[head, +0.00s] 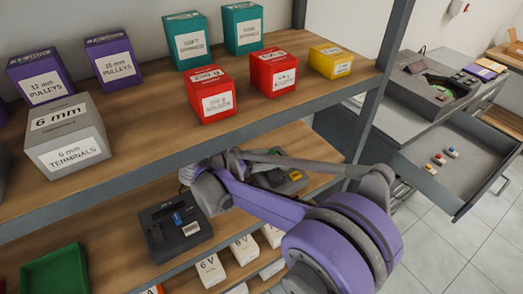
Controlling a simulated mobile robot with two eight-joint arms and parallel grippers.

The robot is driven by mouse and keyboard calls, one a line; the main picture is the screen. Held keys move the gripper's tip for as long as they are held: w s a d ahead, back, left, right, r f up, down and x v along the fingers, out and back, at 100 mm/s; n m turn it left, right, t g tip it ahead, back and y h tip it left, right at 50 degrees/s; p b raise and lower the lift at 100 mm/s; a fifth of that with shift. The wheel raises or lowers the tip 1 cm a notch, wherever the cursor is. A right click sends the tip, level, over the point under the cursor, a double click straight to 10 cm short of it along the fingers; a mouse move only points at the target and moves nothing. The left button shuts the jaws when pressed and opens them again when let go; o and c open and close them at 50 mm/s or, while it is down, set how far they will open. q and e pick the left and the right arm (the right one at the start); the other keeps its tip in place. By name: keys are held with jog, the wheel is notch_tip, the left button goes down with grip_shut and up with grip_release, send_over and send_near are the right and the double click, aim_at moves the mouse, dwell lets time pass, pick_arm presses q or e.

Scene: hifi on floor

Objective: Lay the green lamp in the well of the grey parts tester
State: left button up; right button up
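Three grey devices could be the parts tester, and I cannot tell which it is. One dark grey device (175,226) with a blue part on top sits on the lower shelf. A second (290,184), with yellow and green marks, is behind my arm and partly hidden. A third, larger grey device (432,90) with an open well-like top and a green patch stands on the cabinet at right. I cannot make out a green lamp clearly. My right gripper (192,178) is at the end of the purple arm, over the lower shelf; its fingers are not clear. My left gripper is not in view.
The upper shelf (150,150) holds purple, teal, red, yellow and grey boxes. An open grey drawer (455,185) at right holds small red, yellow and blue-topped items. A green tray (55,272) and white boxes (244,249) are lower down. A shelf post (380,90) stands between shelf and cabinet.

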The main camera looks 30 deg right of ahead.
aim_at(267, 174)
jog(key=shift+s+f, duration=0.25)
jog(key=shift+f, duration=0.2)
jog(key=shift+f+b, duration=0.95)
jog(key=shift+f, duration=1.05)
jog(key=shift+f+b, duration=0.35)
jog(key=shift+f, duration=0.1)
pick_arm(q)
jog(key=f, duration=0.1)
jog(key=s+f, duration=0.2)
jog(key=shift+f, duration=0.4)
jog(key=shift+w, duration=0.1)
pick_arm(e)
jog(key=shift+w, duration=0.15)
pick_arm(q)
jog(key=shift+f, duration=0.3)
pick_arm(e)
jog(key=shift+r, duration=0.1)
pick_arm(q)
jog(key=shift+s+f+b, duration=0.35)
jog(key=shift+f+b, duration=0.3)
pick_arm(e)
jog(key=shift+f, duration=0.45)
